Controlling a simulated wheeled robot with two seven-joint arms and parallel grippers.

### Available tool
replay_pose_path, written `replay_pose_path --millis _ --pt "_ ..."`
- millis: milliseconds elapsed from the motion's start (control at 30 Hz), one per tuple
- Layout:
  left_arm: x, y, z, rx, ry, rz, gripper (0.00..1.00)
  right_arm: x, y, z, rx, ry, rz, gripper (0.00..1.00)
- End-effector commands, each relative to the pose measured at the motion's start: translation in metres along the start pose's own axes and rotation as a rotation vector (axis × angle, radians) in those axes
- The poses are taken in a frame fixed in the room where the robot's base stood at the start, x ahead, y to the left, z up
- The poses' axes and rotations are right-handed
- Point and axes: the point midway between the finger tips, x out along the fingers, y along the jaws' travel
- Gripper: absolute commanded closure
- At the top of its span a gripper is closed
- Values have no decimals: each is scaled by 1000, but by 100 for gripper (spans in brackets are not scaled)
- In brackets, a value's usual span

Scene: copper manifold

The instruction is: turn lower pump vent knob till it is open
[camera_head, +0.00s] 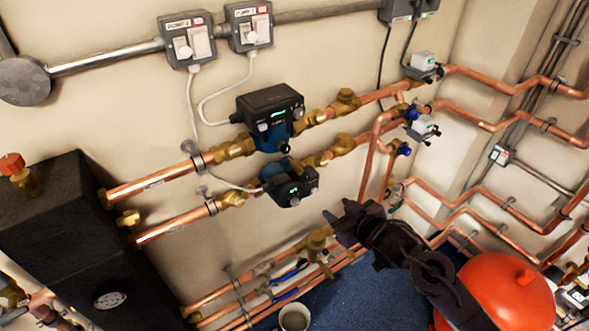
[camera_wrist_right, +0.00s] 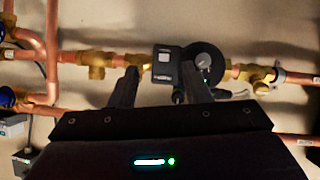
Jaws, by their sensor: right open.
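In the right wrist view the lower pump (camera_wrist_right: 166,68) shows a grey-black box and a round dark part with a small silvery centre (camera_wrist_right: 204,61). I cannot tell for certain which small part is its vent knob or how that knob is turned. My right gripper (camera_head: 338,214) is open and empty, below and right of the lower pump in the head view. In the wrist view its fingers (camera_wrist_right: 157,84) flank part of the pump, apparently apart from it. My left gripper is out of view.
Copper pipes (camera_head: 170,229) with brass fittings run along the wall. A black box (camera_head: 55,215) stands at the left and a red vessel (camera_head: 500,285) at lower right. A white cable (camera_head: 205,110) hangs behind the pumps. A mug (camera_head: 294,318) is at the bottom.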

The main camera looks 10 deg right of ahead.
Motion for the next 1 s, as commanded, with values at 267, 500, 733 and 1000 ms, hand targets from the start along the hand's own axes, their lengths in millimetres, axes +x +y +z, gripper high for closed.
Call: replay_pose_path --millis 267,500,733,1000 --pt "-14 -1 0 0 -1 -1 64 -32 -11 -70 -46 93 -22 57" --pt "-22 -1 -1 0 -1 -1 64 3 -11 -75 -44 94 -21 57" --pt "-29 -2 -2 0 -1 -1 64 33 -13 -76 -46 93 -21 57" --pt "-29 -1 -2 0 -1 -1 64 42 -13 -75 -47 92 -21 57"
